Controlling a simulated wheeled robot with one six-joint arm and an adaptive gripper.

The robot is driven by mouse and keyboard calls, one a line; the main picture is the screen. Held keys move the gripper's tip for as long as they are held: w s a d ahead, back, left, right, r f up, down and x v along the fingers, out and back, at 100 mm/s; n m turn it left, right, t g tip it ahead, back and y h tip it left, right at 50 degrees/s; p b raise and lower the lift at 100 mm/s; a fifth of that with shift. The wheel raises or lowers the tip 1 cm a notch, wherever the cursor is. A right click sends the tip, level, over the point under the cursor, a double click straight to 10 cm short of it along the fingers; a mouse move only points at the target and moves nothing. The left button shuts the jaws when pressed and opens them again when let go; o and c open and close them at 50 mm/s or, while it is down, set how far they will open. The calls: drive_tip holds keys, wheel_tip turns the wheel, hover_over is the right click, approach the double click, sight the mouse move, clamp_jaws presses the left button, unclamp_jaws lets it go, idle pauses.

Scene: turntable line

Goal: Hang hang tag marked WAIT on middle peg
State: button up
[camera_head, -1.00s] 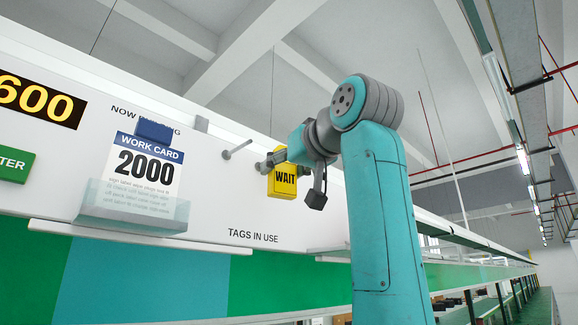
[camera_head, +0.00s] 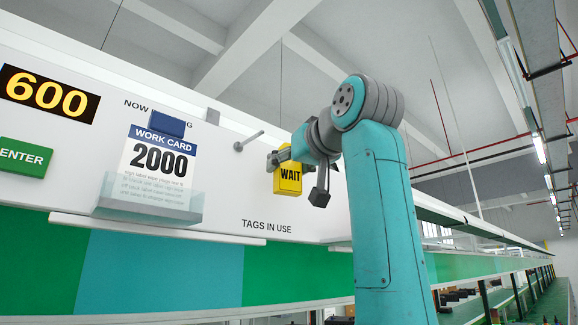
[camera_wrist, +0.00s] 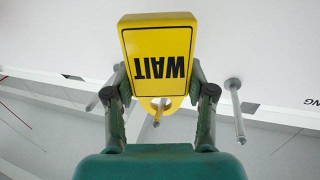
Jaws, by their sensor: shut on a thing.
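The yellow hang tag marked WAIT (camera_head: 288,180) is held by my gripper (camera_head: 280,157) in front of the white board. In the wrist view the tag (camera_wrist: 160,62) appears upside down between my gripper's two fingers (camera_wrist: 158,100). A grey peg (camera_wrist: 158,112) shows at the tag's ring; I cannot tell whether it passes through the ring. Another peg (camera_wrist: 235,110) stands bare to the right in the wrist view. In the head view one bare peg (camera_head: 250,141) is left of the tag; the peg at the tag is largely hidden by my gripper.
A green ENTER button (camera_head: 25,157) and a 600 display (camera_head: 48,94) are farther left. A ledge (camera_head: 155,228) runs below.

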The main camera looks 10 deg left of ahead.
drive_tip(key=o, duration=1.2)
drive_tip(key=shift+s, duration=0.1)
drive_tip(key=v, duration=1.1)
drive_tip(key=shift+s+d, duration=0.3)
